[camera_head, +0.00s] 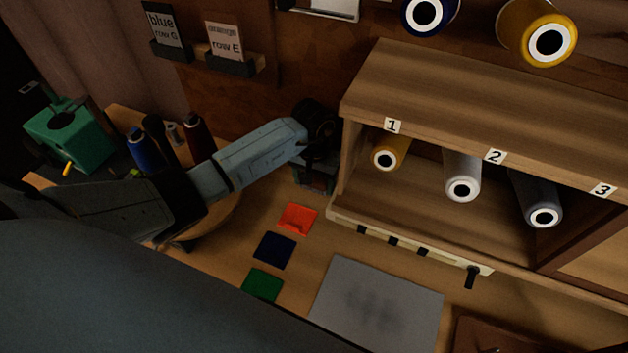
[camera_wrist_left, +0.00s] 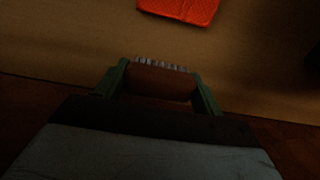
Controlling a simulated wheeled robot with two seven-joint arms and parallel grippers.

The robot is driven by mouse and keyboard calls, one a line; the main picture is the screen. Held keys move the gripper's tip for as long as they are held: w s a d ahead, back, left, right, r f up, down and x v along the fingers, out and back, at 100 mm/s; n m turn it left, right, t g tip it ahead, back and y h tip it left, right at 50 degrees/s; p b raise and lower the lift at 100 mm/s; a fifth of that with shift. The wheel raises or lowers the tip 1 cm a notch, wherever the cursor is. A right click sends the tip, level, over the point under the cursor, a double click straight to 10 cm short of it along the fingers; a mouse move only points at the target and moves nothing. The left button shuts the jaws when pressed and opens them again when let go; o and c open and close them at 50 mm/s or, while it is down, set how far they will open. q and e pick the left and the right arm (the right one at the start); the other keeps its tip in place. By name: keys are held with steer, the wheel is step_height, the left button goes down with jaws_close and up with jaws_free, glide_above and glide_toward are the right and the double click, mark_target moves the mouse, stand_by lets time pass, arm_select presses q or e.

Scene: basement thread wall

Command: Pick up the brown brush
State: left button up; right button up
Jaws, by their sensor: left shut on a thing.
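The brown brush (camera_wrist_left: 160,82) sits between the two green fingers of my left gripper (camera_wrist_left: 160,74) in the left wrist view, with its pale bristles along the far edge. The left gripper is shut on it. In the head view, my left gripper (camera_head: 314,180) is beside the left end of the wooden shelf, and the brush cannot be made out there. My right gripper is not in view.
The wooden shelf (camera_head: 480,85) holds several spools behind number labels. Orange (camera_head: 298,219), navy (camera_head: 274,250) and green (camera_head: 262,284) squares and a grey mat (camera_head: 378,305) lie on the bench. Spools and a green machine (camera_head: 70,135) stand at left.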

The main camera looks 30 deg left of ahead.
arm_select(q)
steer(key=shift+s+r, duration=0.15)
steer(key=shift+r, duration=0.25)
steer(key=r, duration=0.4)
steer(key=s+r, duration=0.1)
steer(key=r, duration=0.1)
steer(key=shift+r, duration=0.1)
steer(key=s, duration=1.2)
steer(key=s+d, duration=0.1)
steer(key=s, duration=0.5)
steer(key=shift+s+d, duration=0.1)
steer(key=shift+s, duration=0.25)
